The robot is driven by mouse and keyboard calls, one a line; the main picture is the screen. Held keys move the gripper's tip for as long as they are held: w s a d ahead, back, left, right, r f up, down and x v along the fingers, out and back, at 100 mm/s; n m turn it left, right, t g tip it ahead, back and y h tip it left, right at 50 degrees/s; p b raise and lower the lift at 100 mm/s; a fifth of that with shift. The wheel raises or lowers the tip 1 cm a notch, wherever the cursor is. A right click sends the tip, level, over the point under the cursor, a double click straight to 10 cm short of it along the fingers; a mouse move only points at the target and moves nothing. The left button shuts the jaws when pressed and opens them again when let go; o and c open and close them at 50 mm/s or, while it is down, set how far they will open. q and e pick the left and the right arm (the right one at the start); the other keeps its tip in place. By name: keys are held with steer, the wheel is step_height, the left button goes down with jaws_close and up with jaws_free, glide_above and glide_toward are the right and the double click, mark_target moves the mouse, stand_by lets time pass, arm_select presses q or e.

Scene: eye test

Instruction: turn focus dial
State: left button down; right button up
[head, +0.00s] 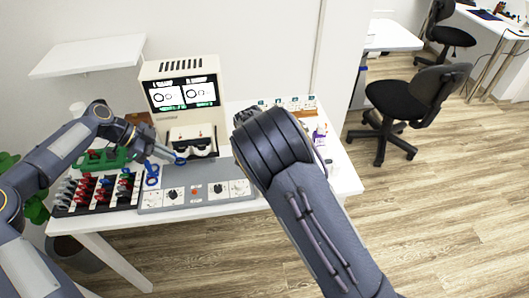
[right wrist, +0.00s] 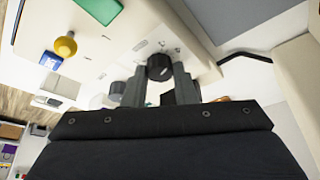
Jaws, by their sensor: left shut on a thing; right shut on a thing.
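In the right wrist view, a black round dial (right wrist: 160,67) sits on a pale panel between the fingertips of my right gripper (right wrist: 159,75), which is shut on it. Its label is too small to read. In the head view my right arm hides that gripper. The panel carries black dials, one at the left (head: 172,194) and one right of centre (head: 217,188). Behind stands a cream machine with a lit screen (head: 183,94).
A rack of red, green and dark pieces (head: 97,190) lies left of the panel. A blue-looped object (head: 152,174) stands at the panel's left end. Small bottles (head: 319,133) stand at the table's right. A black chair (head: 414,99) stands beyond, on open floor.

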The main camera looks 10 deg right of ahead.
steer(key=o, duration=1)
steer(key=v, duration=1.2)
steer(key=v, duration=1.2)
steer(key=shift+d, duration=0.15)
jaws_close()
stand_by(0.5)
